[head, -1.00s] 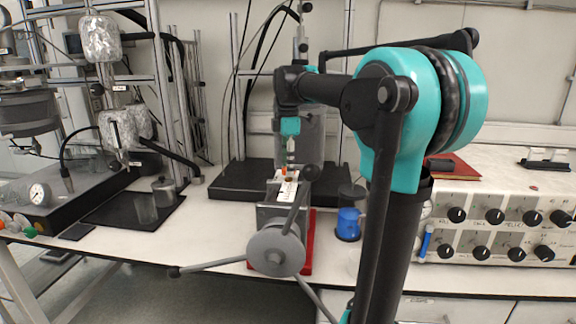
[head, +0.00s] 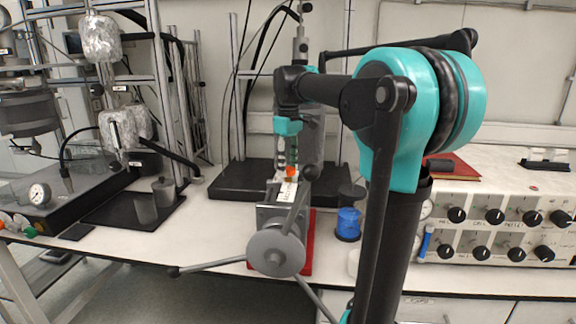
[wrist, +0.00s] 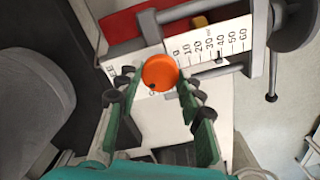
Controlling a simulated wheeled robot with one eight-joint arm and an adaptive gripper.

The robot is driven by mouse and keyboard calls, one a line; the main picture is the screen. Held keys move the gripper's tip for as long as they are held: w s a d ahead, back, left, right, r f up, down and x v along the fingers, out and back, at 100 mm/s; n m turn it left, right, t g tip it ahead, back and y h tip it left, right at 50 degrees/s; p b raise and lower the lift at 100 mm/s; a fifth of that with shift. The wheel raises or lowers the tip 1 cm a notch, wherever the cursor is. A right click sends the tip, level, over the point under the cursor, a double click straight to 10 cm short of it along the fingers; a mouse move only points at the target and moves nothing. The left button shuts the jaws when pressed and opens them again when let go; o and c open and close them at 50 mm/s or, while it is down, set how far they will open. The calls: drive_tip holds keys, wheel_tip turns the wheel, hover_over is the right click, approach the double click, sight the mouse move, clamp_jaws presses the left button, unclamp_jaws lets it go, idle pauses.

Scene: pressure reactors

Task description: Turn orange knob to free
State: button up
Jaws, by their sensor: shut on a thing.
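The round orange knob (wrist: 160,72) sits on a white plate (wrist: 232,38) with a printed number scale, and has a small dark mark near its lower left edge. My gripper (wrist: 157,84) points down at it, with its green-padded fingers closed on opposite sides of the knob. In the head view the knob (head: 291,173) shows as an orange spot just below my gripper (head: 287,168). Letters on the plate beside the knob are too small or covered to read, so I cannot tell which setting the mark faces.
The pump device has a grey round handwheel (head: 276,250) with long spokes at its front, over a red base (head: 311,226). A blue-filled beaker (head: 348,224) stands to its right, and a control box with black knobs (head: 496,216) further right. A black stand base (head: 222,182) lies behind.

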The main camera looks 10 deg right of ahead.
sight(288, 168)
drive_tip(key=m, duration=0.6)
drive_tip(key=shift+m, duration=0.4)
idle(0.4)
drive_tip(key=o, duration=1.2)
drive_tip(key=shift+c, duration=0.2)
drive_tip(key=shift+r, duration=0.1)
wheel_tip(288, 168, up, 12)
